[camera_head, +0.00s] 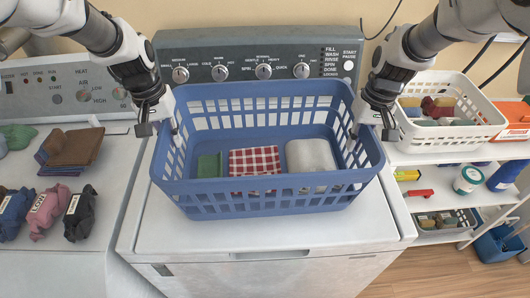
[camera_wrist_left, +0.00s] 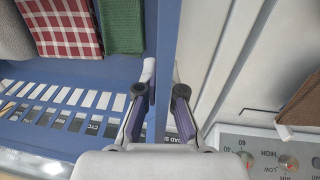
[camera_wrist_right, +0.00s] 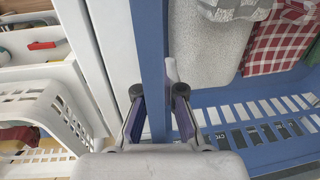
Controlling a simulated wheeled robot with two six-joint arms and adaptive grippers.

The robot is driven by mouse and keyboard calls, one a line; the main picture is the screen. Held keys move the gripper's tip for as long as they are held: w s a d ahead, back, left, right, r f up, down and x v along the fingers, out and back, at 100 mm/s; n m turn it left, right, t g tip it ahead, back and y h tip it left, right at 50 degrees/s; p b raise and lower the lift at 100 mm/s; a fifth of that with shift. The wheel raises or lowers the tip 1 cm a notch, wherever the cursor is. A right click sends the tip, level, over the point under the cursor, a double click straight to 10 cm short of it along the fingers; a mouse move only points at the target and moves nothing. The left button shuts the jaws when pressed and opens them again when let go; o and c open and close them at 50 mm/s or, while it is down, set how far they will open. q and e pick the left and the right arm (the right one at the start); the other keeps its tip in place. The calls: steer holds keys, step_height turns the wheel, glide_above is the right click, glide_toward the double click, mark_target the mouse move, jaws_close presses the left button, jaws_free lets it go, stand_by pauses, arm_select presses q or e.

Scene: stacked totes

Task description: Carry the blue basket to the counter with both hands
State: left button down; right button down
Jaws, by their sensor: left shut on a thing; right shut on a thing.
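The blue basket (camera_head: 265,205) stands on the white top of the middle machine, in front of its dial panel. Inside lie a green cloth (camera_head: 209,166), a red-and-white checked cloth (camera_head: 255,161) and a pale grey cloth (camera_head: 310,155). My left gripper (camera_head: 160,128) is shut on the basket's left side wall; the left wrist view shows its fingers (camera_wrist_left: 160,92) on either side of the rim. My right gripper (camera_head: 372,128) is shut on the right side wall; the right wrist view shows its fingers (camera_wrist_right: 160,92) astride the rim. Which surface is the counter I cannot tell.
Folded brown and blue cloths (camera_head: 72,148) and several rolled garments (camera_head: 45,212) lie on the left machine. A white shelf (camera_head: 440,158) at the right holds a white basket (camera_head: 455,128), an orange box (camera_head: 517,118) and bottles. Wooden floor shows at the lower right.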

mark_target(169, 129)
arm_select(q)
steer(key=shift+r, duration=0.1)
arm_select(e)
steer(key=shift+r, duration=0.1)
